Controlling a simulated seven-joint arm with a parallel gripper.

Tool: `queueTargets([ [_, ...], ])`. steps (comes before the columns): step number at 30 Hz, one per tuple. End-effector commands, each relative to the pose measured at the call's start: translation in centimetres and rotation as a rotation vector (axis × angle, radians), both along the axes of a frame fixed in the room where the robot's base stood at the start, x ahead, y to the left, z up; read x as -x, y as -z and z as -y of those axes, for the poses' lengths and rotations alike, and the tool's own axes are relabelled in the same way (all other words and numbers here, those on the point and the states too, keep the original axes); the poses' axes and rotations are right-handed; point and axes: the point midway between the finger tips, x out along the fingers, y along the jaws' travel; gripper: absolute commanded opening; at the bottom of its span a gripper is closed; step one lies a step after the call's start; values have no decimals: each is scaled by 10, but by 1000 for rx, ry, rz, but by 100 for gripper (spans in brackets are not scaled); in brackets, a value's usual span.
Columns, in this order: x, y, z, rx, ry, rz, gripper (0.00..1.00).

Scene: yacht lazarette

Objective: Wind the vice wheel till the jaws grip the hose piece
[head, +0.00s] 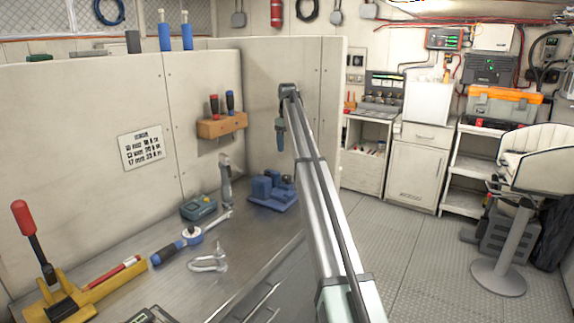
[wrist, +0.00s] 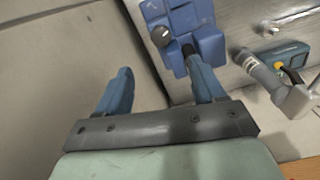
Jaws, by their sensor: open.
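The blue vice (head: 270,192) sits on the metal bench near the corner of the partition panels. It also shows at the top of the wrist view (wrist: 205,45). A dark round knob or wheel (wrist: 161,36) with a light spot shows on its left side there. A short black part (wrist: 188,49) shows by the vice body; I cannot tell if it is the hose piece or how the jaws stand around it. My gripper (head: 281,137) hangs above the vice, fingers down. In the wrist view its two blue fingers (wrist: 158,82) are wide apart with nothing between them.
A teal meter (head: 198,207), a grey upright tool (head: 225,182), a blue-handled wrench (head: 180,246) and a shackle (head: 208,262) lie left of the vice. A wooden screwdriver rack (head: 222,126) is on the panel. A yellow tool (head: 90,292) with a red-tipped lever stands front left.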

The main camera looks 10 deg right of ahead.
Motion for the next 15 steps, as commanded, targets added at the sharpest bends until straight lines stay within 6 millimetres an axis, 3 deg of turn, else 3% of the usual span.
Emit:
queueTargets([
  [7,0,0,0,0,-280,1,69],
  [15,0,9,0,0,-371,0,69],
])
